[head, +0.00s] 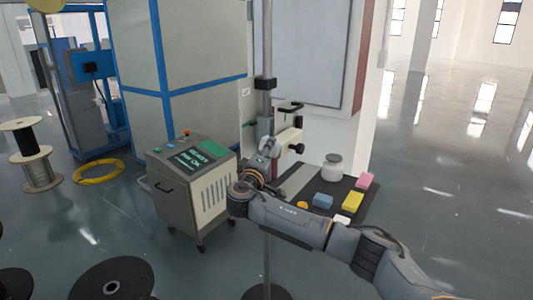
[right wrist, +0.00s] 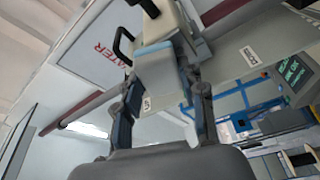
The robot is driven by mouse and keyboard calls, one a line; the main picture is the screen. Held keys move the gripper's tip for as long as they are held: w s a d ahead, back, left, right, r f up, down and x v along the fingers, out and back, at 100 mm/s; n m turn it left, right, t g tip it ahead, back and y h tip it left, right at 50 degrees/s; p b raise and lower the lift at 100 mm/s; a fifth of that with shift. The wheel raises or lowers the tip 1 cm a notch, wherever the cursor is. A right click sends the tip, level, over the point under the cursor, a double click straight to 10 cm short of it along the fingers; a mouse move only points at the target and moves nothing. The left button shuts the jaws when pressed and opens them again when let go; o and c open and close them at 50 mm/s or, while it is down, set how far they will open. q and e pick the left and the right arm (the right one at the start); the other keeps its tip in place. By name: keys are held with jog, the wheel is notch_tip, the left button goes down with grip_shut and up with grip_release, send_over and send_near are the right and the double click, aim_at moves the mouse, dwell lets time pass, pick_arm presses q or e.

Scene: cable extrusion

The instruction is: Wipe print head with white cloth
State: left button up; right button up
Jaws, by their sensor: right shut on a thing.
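The print head (head: 288,140) is a pale block with black knobs and a handle, mounted on a vertical pole. In the right wrist view the pale print head (right wrist: 172,18) is just beyond my fingertips. My right gripper (head: 268,150) is raised at its left side, close to the pole. In the right wrist view its fingers (right wrist: 164,84) are closed on a pale grey-white flat piece, which looks like the white cloth (right wrist: 157,72). The cloth appears up against the print head, but I cannot tell if they touch. My left gripper is out of view.
A dark table (head: 376,192) below holds a white jar (head: 332,168) and pink (head: 365,180), yellow (head: 352,202) and blue (head: 322,201) blocks. A grey control cart (head: 190,180) stands left of my arm. Spools and a yellow cable coil (head: 98,171) lie further left. Floor at right is clear.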

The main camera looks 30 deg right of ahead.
notch_tip(320, 180, down, 4)
jog(key=b, duration=0.3)
jog(key=shift+f+b, duration=0.1)
jog(key=shift+b, duration=0.25)
notch_tip(320, 180, up, 4)
jog(key=shift+d+r+p, duration=0.1)
jog(key=shift+r+p, duration=0.1)
jog(key=shift+p, duration=1)
jog(key=s+a, duration=0.2)
jog(key=a, duration=0.3)
jog(key=shift+s+a+p, duration=0.15)
jog(key=shift+a+p, duration=0.15)
jog(key=shift+p, duration=0.15)
jog(key=shift+f, duration=0.1)
